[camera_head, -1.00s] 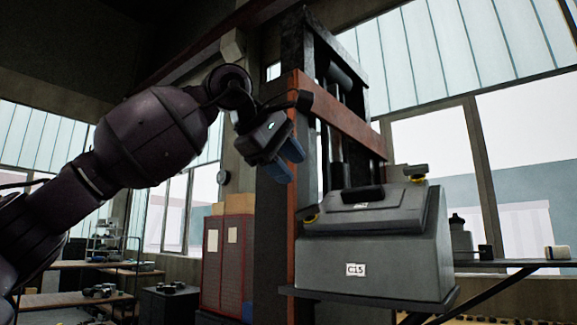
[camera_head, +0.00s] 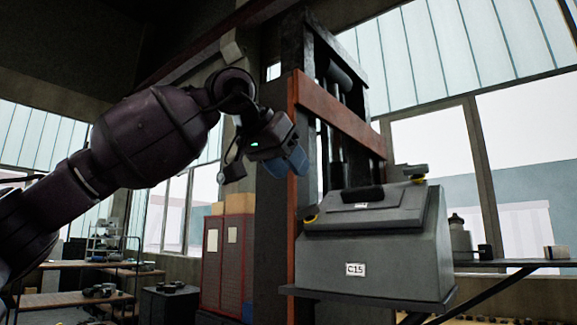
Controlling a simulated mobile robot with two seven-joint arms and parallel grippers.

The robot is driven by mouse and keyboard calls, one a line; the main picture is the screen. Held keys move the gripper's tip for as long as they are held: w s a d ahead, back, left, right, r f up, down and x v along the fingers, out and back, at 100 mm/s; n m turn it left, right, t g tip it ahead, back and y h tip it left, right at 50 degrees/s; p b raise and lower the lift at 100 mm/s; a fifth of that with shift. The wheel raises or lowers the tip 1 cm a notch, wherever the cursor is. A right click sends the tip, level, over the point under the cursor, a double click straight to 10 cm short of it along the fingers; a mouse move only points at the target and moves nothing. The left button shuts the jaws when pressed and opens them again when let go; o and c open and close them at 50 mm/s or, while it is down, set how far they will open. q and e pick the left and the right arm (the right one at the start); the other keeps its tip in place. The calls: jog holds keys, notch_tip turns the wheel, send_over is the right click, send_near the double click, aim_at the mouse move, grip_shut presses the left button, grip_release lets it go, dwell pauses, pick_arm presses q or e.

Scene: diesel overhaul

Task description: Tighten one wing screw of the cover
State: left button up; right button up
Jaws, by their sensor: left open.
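The grey machine cover (camera_head: 385,215), with a black handle on top, sits on a grey housing (camera_head: 400,262) labelled C15. My left gripper (camera_head: 291,165), with blue fingertips, is open and empty. It hangs in the air up and left of the cover, apart from both screws. My right gripper is not in view.
A press frame (camera_head: 340,122) with an orange-red crossbeam stands behind the cover. A bottle (camera_head: 458,237) and a small block (camera_head: 557,252) are on the shelf at the right. A red cabinet (camera_head: 226,265) and workbenches stand at the back left.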

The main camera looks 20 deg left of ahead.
pick_arm(q)
jog(key=f+n+g+y, duration=0.1)
jog(key=n+y, duration=0.1)
jog(key=n, duration=0.7)
jog(key=w+f+n+g+y, duration=0.1)
jog(key=n+g+y, duration=0.1)
jog(key=n, duration=0.7)
jog(key=w+f+n+g+y, duration=0.1)
jog(key=n+y, duration=0.1)
jog(key=n, duration=0.8)
jog(key=shift+d+g, duration=0.35)
jog(key=shift+g, duration=0.05)
jog(key=shift+w+d+f, duration=0.15)
jog(key=shift+w+f, duration=0.15)
jog(key=shift+f, duration=0.15)
